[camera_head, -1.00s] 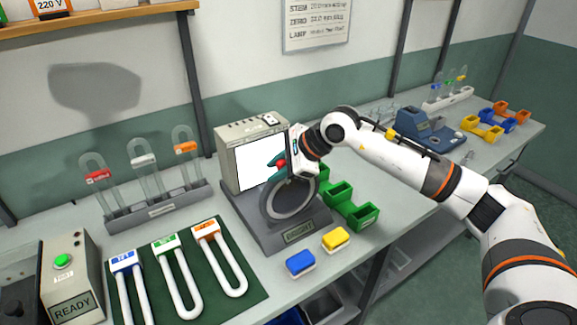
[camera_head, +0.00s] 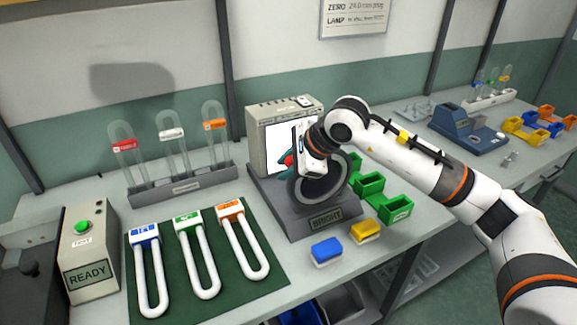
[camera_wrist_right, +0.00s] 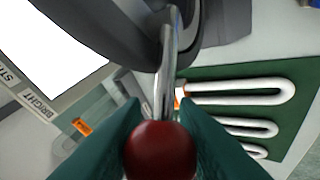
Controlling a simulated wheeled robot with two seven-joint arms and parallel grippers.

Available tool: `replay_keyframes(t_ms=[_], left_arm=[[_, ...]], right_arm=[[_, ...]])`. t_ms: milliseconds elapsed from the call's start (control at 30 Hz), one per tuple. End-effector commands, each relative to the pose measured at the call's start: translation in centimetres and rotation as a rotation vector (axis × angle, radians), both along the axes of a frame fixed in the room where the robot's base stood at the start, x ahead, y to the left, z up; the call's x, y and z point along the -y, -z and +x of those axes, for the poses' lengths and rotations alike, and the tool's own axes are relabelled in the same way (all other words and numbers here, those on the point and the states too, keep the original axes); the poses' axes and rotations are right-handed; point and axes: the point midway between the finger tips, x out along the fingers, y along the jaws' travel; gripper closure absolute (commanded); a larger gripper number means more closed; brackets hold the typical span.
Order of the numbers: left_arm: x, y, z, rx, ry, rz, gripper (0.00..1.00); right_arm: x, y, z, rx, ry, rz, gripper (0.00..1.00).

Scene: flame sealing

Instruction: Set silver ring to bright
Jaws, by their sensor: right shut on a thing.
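The grey ring (camera_head: 319,208) stands upright on a dark base in front of a light box with a white screen (camera_head: 276,146). A plate marked BRIGHT (camera_head: 327,221) is on the base's front. My right gripper (camera_head: 287,162) is at the ring's upper left, with its teal fingers shut on a red knob (camera_wrist_right: 160,152). In the right wrist view, a shiny metal stem (camera_wrist_right: 166,80) runs from the knob to the dark ring part. That view also shows a BRIGHT label (camera_wrist_right: 38,104) beside the screen. My wrist covers part of the ring. My left gripper is not in view.
Tubes stand in a grey rack (camera_head: 185,187) to the left. White U-shaped tubes lie on a green mat (camera_head: 176,262). Blue (camera_head: 326,249) and yellow (camera_head: 365,230) blocks are in front of the base, and green bins (camera_head: 396,208) to its right. A READY box (camera_head: 88,258) stands left.

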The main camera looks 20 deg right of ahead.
Motion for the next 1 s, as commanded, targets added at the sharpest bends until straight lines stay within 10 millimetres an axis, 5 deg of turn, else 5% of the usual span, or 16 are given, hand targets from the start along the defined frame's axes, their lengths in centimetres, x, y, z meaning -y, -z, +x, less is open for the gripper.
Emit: replay_keyframes(t_ms=[333,367,500,800,1000], left_arm=[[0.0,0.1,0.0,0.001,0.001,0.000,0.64],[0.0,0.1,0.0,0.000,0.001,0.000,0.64],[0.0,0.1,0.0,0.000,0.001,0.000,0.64],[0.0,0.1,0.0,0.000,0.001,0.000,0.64],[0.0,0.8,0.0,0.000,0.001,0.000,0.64]], right_arm=[[0.1,0.7,-0.2,-0.018,0.001,-0.005,1.00],[0.1,0.7,-0.2,-0.018,0.001,-0.005,0.70],[0.1,0.6,-0.2,-0.014,0.001,-0.004,0.52],[0.2,0.1,-0.2,-0.006,0.001,-0.002,0.52],[1.3,-2.0,-1.7,-0.003,0.003,-0.004,0.52]])
